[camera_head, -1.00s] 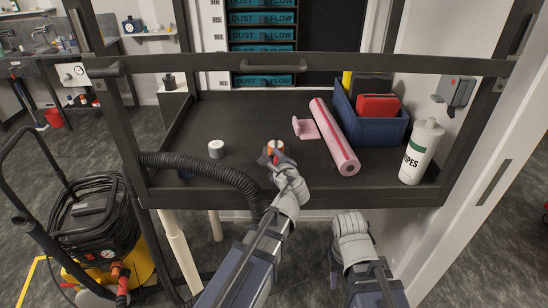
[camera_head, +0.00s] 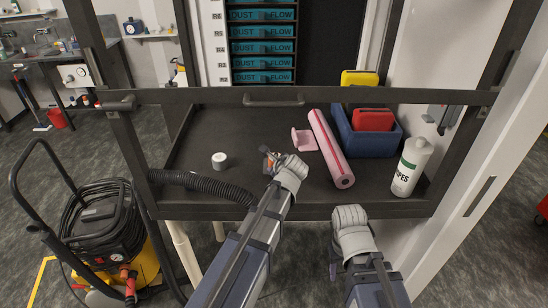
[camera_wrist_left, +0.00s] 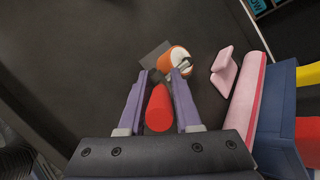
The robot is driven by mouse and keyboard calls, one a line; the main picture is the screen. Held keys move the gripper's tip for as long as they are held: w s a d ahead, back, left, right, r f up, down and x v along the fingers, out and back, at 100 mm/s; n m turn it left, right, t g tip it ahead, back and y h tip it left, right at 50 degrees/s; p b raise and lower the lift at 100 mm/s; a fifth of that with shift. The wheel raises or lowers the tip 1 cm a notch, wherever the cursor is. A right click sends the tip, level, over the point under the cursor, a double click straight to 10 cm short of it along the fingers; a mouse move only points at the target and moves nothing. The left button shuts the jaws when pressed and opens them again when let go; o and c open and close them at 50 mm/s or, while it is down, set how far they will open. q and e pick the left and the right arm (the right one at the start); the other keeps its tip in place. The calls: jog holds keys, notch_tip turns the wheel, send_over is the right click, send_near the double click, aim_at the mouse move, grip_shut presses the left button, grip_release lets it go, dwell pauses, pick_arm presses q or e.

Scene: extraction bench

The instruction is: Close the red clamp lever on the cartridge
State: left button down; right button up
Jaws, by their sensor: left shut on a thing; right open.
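The cartridge (camera_wrist_left: 176,60), orange and white and round, is just past my left fingertips in the left wrist view. A flat grey plate (camera_wrist_left: 154,55) shows beside it. The red clamp lever (camera_wrist_left: 158,109) lies between the two purple fingers of my left gripper (camera_wrist_left: 166,76), which is shut on it near the fingertips; the exact contact is hard to see. In the head view my left gripper (camera_head: 271,164) is low over the black tray and partly hides the cartridge (camera_head: 265,151). My right gripper (camera_head: 333,264) is open, outside the tray's front edge.
A pink holder (camera_head: 303,140), pink roll (camera_head: 331,150), blue bin (camera_head: 372,141) and wipes bottle (camera_head: 411,166) occupy the right. A ribbed black hose (camera_head: 205,183) crosses the front left edge. A frame bar (camera_head: 350,96) spans above.

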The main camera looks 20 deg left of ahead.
pick_arm(q)
jog(key=g+p, duration=0.1)
jog(key=w+r+g+p, duration=0.1)
jog(key=p, duration=0.1)
jog(key=w+g+h+p, duration=0.1)
jog(key=shift+a+r+m, duration=0.2)
jog(key=shift+a+m, duration=0.05)
jog(key=shift+m, duration=0.05)
jog(key=shift+w+a+f+g+h+p, duration=0.1)
jog(key=shift+w+g+h+p, duration=0.1)
jog(key=shift+g+p, duration=0.35)
jog(key=shift+w+g+h+p, duration=0.15)
jog(key=shift+g+h+p, duration=0.05)
jog(key=shift+g+p, duration=0.35)
jog(key=shift+w+a+f+g+p, duration=0.15)
jog(key=shift+g+p, duration=0.15)
jog(key=shift+g, duration=0.4)
pick_arm(e)
notch_tip(320, 180, up, 8)
jog(key=shift+r, duration=0.15)
pick_arm(q)
jog(key=shift+h, duration=0.4)
pick_arm(e)
jog(key=shift+r, duration=0.1)
pick_arm(q)
jog(key=c, duration=0.6)
grip_release()
